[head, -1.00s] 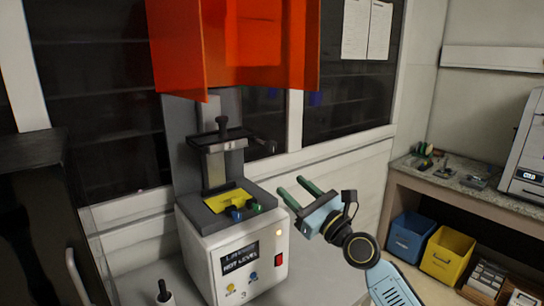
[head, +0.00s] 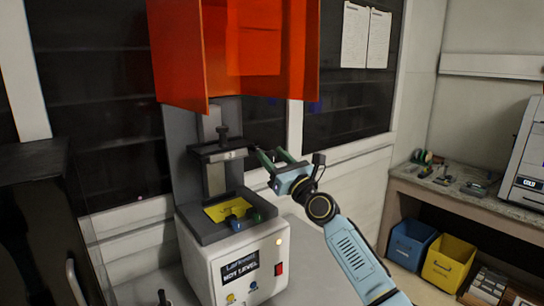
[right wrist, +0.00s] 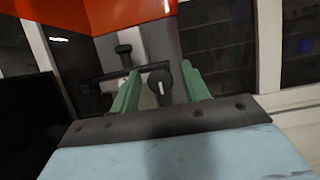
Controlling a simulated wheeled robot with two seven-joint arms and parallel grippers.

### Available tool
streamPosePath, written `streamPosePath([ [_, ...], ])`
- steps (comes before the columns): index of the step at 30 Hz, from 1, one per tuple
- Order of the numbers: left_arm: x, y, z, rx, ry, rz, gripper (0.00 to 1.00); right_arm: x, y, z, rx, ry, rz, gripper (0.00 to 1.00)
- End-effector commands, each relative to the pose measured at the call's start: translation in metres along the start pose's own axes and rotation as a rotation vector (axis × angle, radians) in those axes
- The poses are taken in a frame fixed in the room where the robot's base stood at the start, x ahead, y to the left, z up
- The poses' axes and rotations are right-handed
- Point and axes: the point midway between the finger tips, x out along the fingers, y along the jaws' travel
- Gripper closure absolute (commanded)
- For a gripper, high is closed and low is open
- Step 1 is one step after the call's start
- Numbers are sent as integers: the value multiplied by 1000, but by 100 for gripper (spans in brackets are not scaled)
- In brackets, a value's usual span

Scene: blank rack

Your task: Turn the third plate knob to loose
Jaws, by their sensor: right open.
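A printer (head: 238,262) with a white lower housing stands at centre left in the head view. Its grey column carries a dark plate holder (head: 212,152) with an upright black knob (head: 222,131) on top. In the right wrist view a dark side knob (right wrist: 160,84) with a white pointer mark faces me, the mark close to upright. My right gripper (head: 269,155) is open, its green fingers pointing at the holder's right end. In the right wrist view the knob shows between the fingers (right wrist: 160,78); contact cannot be told. In the head view the fingers largely hide that knob. My left gripper is out of view.
An orange hood (head: 230,50) hangs raised above the holder. A yellow sheet (head: 225,208) and small coloured parts lie on the printer's tray. A black cabinet (head: 35,220) stands at left. A bench (head: 450,190) with bins beneath stands at right.

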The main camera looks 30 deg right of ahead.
Motion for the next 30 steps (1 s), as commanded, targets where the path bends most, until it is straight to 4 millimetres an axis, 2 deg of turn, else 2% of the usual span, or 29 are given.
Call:
streamPosePath([
  [6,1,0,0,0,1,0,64,11,0,0,-1,0,0,54],
  [14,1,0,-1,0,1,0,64,11,0,0,-1,1,0,55],
  [23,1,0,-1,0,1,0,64,11,0,0,-1,1,0,95],
  [30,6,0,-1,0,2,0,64,10,0,-1,-18,0,7,96],
])
